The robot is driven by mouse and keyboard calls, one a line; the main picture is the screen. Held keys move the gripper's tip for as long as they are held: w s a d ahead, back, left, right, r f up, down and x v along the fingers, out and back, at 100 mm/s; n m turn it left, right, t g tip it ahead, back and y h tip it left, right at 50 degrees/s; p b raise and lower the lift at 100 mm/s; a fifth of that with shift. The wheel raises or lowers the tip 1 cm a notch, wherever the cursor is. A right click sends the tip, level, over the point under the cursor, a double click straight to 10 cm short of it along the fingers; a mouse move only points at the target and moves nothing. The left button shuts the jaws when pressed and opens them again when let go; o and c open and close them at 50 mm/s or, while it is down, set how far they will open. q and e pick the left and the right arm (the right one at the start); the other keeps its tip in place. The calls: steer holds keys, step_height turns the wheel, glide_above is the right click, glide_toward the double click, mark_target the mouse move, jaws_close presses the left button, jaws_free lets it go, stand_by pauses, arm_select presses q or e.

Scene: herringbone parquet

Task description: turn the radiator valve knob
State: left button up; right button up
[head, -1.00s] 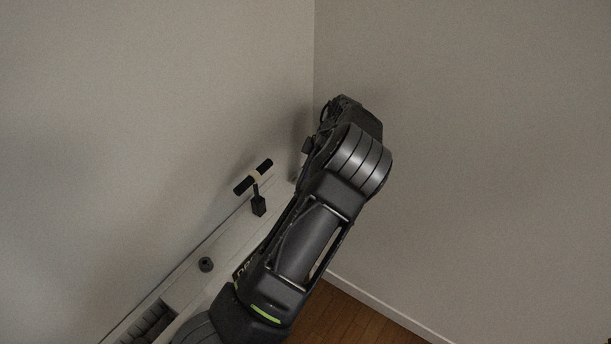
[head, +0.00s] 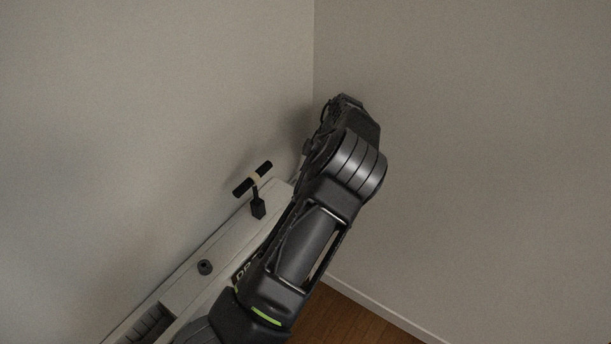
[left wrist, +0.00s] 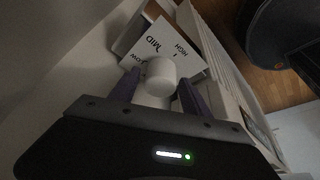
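The valve knob (left wrist: 160,73) is a short white cylinder in the left wrist view. Behind it is a white dial plate (left wrist: 176,48) lettered LOW, MID and HIGH. My left gripper (left wrist: 159,80) is open, its two dark purple fingers on either side of the knob, with narrow gaps that look clear of it. I cannot tell whether either finger touches it. In the head view my left arm reaches up to the room corner and hides the knob and fingertips. My right gripper is not in view.
In the head view, a pale long unit (head: 234,235) runs along the left wall. It carries a black T-shaped handle (head: 252,180), a small dark round knob (head: 204,267) and a dark grille (head: 147,325). Walls close in behind; wooden floor (head: 345,318) shows at right.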

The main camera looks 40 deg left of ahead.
arm_select(q)
steer(key=shift+o, duration=0.3)
step_height(320, 180, up, 10)
steer(key=shift+f+b, duration=0.1)
steer(key=shift+b, duration=0.4)
